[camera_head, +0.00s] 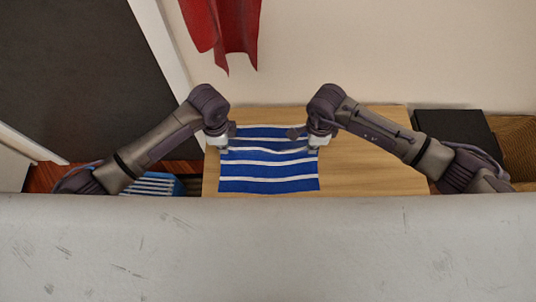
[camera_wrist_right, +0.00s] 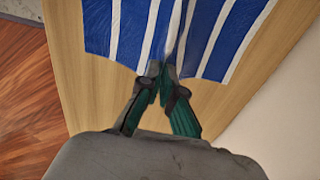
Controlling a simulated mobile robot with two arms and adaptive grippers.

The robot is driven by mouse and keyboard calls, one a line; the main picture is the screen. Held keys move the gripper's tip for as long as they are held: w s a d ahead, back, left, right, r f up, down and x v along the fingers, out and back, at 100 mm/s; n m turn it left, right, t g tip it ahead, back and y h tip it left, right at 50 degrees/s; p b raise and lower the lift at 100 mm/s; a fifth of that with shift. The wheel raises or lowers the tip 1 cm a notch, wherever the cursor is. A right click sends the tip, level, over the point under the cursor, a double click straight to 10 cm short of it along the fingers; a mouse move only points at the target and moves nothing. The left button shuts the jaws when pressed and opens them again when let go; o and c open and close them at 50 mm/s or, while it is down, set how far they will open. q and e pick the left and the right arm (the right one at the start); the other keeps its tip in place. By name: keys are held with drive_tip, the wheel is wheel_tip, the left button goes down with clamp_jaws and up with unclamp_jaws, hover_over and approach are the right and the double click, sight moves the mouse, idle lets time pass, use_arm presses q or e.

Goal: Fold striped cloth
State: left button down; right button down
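The blue-and-white striped cloth (camera_head: 268,172) lies spread on the wooden table (camera_head: 375,170), with a slight ridge across its middle. My left gripper (camera_head: 223,149) is at the cloth's left edge; its fingertips are too small to show their opening. My right gripper (camera_head: 313,150) is at the cloth's right edge. In the right wrist view, the green fingers of my right gripper (camera_wrist_right: 161,72) meet at the edge of the cloth (camera_wrist_right: 232,45). The cloth is gathered into a pinch there, between the fingertips.
The table is clear to the right of the cloth. A red cloth (camera_head: 224,30) hangs on the wall behind. A blue striped item (camera_head: 152,185) is low at the left. A black box (camera_head: 453,130) and a woven brown item (camera_head: 518,148) stand at the right.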

wheel_tip(320, 180, up, 13)
drive_tip(key=p, duration=1.2)
drive_tip(key=shift+r, duration=0.15)
